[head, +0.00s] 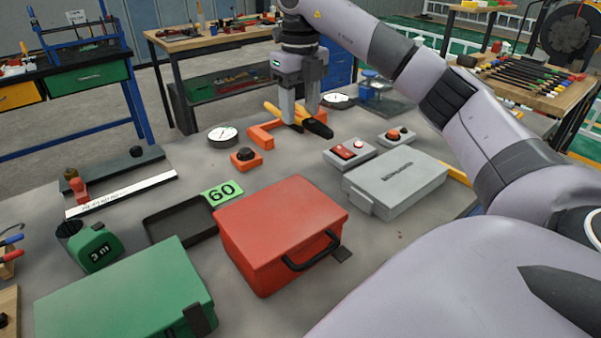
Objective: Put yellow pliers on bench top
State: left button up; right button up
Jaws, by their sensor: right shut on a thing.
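The yellow pliers (273,109) are at the far middle of the grey bench top (300,160), with a yellow part to the left and a dark part to the right. My right gripper (299,119) comes down from above and is shut on the pliers. Its fingers hide their middle. An orange bracket-like piece (262,137) is right by the pliers, partly behind the fingers. I cannot tell whether the pliers touch it or the bench top. My left gripper is not in view.
Close by are a round dial gauge (222,136), an orange button box (246,158) and a red-switch box (349,152). A grey case (396,181), red case (280,232) and green case (130,295) stand nearer. Bare bench shows left of the dial gauge.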

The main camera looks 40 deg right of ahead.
notch_tip(320, 180, down, 10)
jog(key=shift+f+b, duration=0.25)
jog(key=shift+b, duration=0.4)
jog(key=shift+f, duration=2.3)
jog(key=shift+f, duration=0.15)
jog(key=o, duration=1.2)
